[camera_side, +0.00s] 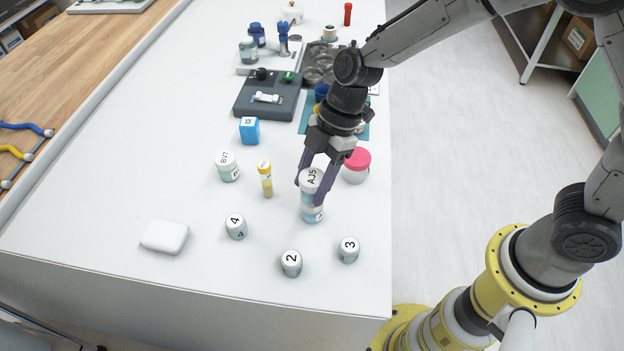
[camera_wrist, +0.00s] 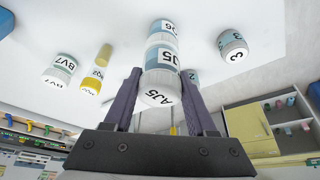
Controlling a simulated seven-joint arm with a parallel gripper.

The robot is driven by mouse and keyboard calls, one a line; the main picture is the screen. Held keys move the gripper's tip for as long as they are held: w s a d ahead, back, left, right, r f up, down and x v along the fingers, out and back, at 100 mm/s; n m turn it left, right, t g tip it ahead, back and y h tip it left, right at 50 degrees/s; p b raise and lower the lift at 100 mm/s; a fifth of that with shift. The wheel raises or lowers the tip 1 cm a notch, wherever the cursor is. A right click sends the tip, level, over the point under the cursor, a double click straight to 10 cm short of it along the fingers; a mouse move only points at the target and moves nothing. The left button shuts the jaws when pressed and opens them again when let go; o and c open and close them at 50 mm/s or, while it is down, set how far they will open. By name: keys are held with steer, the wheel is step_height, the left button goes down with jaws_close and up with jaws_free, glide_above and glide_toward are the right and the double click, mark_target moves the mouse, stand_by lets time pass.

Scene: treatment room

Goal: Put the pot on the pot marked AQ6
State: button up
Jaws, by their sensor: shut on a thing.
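My gripper (camera_side: 312,186) is shut on a white pot with a pale blue band, its lid marked AJ5 (camera_side: 311,178). The held pot also shows between the fingers in the wrist view (camera_wrist: 160,75). A similar pot (camera_side: 312,214) stands on the white table directly below it, in line with it. In the wrist view the lower pot's label (camera_wrist: 165,27) partly reads Q6. The two pots look stacked and upright, with no clear gap; I cannot tell whether the held pot's weight rests on the lower one. The lower pot's lid is hidden.
Pots marked BV7 (camera_side: 227,167), 4 (camera_side: 236,227), 2 (camera_side: 291,263) and 3 (camera_side: 348,250) stand around the pair. A yellow tube (camera_side: 265,180) is to the left, a pink-lidded jar (camera_side: 356,165) close behind right. A white block (camera_side: 164,236) lies front left.

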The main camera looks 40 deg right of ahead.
steer(key=shift+f, duration=0.15)
steer(key=o, duration=1.4)
steer(key=s+d+r+m+t, duration=0.1)
steer(key=s+d+r+m, duration=0.1)
steer(key=d+r, duration=0.45)
steer(key=s+d+r+m+t, duration=0.15)
steer(key=d+r, duration=0.25)
steer(key=r, duration=0.5)
steer(key=s+d+m+t+h, duration=0.1)
steer(key=s+d+m, duration=0.3)
steer(key=s, duration=0.1)
steer(key=s+d+m+t+h, duration=0.1)
steer(key=s+d+m+h, duration=0.1)
steer(key=s+d+m, duration=0.2)
steer(key=s+d+m+t+h, duration=0.1)
steer(key=s+d+m, duration=0.3)
steer(key=s+m, duration=0.2)
steer(key=shift+s+d+r+m, duration=0.25)
steer(key=shift+s+d+r, duration=0.05)
steer(key=shift+s+r, duration=0.1)
